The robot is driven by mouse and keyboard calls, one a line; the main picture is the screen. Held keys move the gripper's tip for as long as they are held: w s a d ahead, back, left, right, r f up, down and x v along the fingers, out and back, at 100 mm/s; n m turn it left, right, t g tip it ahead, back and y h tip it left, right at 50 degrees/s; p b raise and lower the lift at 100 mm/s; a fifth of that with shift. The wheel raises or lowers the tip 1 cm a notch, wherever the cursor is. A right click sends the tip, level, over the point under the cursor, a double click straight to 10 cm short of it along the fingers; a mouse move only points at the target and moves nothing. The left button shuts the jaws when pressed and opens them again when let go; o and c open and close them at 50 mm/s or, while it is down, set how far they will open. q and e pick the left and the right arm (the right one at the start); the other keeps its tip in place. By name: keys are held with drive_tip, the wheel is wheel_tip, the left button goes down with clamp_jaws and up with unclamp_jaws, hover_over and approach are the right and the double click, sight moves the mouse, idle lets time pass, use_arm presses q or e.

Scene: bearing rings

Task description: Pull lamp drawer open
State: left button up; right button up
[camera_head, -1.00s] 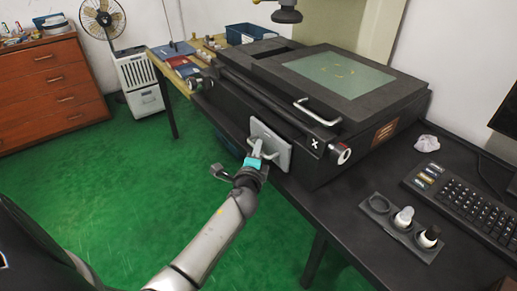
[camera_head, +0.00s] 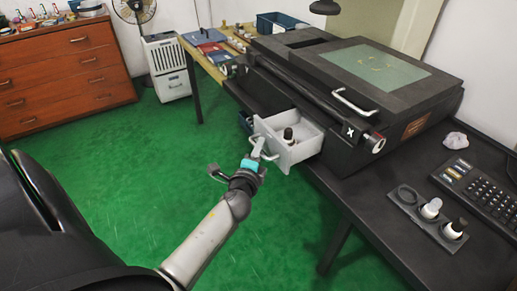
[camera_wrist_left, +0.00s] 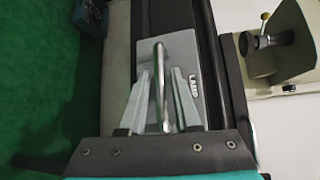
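The lamp drawer (camera_head: 306,147) is a light grey box that stands out from the front of the black machine (camera_head: 335,95). A small white piece with a dark top (camera_head: 288,136) is inside it. The drawer front (camera_wrist_left: 185,50) carries the word LAMP in the left wrist view. Its bar handle (camera_wrist_left: 158,80) lies between the two fingers of my left gripper (camera_wrist_left: 160,97). In the head view my left gripper (camera_head: 257,149) is at the drawer front, closed around the handle. My right gripper is not in view.
A dark holder (camera_head: 420,215) with two white pieces lies on the black bench, near a keyboard (camera_head: 478,185) and crumpled paper (camera_head: 455,140). A blue bin (camera_head: 280,22) stands behind. Green floor (camera_head: 150,170) is clear in front of the drawer.

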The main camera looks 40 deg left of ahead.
use_arm(q)
drive_tip(key=shift+o, duration=0.8)
drive_tip(key=v, duration=1.5)
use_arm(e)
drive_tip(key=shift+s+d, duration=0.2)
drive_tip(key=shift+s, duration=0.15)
use_arm(q)
drive_tip(key=shift+s+r, duration=0.1)
